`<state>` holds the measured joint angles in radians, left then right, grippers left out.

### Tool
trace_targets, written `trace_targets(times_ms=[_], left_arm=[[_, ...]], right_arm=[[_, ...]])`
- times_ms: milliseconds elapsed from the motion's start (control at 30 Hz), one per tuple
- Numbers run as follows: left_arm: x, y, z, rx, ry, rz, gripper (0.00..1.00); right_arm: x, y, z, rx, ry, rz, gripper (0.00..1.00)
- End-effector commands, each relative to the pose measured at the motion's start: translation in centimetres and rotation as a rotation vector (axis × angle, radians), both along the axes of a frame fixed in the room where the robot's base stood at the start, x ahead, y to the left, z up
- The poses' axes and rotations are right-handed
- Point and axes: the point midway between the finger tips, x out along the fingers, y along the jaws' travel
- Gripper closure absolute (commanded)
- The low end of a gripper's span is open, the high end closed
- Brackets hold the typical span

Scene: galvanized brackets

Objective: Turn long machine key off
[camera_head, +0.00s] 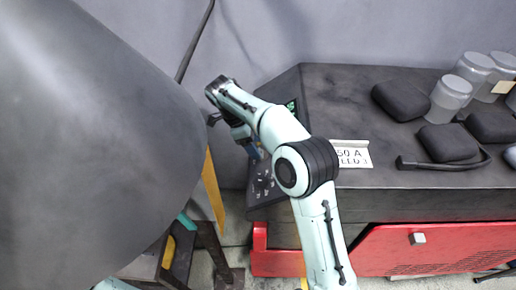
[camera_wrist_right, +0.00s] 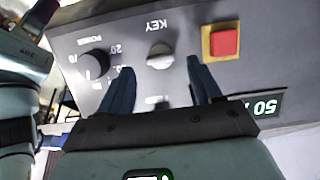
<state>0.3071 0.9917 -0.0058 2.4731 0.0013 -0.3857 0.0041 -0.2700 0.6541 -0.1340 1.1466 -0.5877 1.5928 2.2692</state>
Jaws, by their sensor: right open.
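The machine's grey control panel (camera_wrist_right: 190,30) fills the right wrist view, seen upside down. On it, the silver round key switch (camera_wrist_right: 160,56) sits by the label KEY. My right gripper (camera_wrist_right: 162,90) is open and empty, its two blue fingers pointing at the panel with the key switch beyond and between them. I cannot tell how far the fingertips are from the key. In the head view my right gripper (camera_head: 252,150) is small at the panel's left edge, partly hidden by my arm, and the key cannot be made out. My left gripper is not in view.
A black knob (camera_wrist_right: 95,63) and a red button (camera_wrist_right: 224,41) on a yellow plate flank the key switch. A lit green display (camera_wrist_right: 265,104) is near the right finger. Grey jars (camera_head: 450,97) and black cases (camera_head: 402,100) stand on the dark machine top (camera_head: 330,90).

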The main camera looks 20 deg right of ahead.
Motion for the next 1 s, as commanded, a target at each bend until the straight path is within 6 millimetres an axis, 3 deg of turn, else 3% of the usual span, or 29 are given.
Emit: trace_targets(times_ms=[200, 567, 733, 767, 1000], left_arm=[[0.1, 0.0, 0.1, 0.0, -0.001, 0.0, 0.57], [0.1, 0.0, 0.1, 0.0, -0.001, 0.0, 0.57], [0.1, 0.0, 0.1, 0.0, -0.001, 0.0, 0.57], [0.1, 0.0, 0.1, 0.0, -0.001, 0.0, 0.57], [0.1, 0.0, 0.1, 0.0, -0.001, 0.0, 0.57]], right_arm=[[-0.4, -0.9, -2.2, 0.0, 0.0, 0.0, 0.36], [-0.5, -1.0, -2.8, 0.0, -0.001, 0.0, 0.36], [-0.5, -1.0, -2.7, 0.0, -0.001, 0.0, 0.88], [-0.5, -1.0, -2.7, 0.0, -0.001, 0.0, 0.93], [-0.5, -1.0, -2.7, 0.003, 0.006, 0.011, 0.92]])
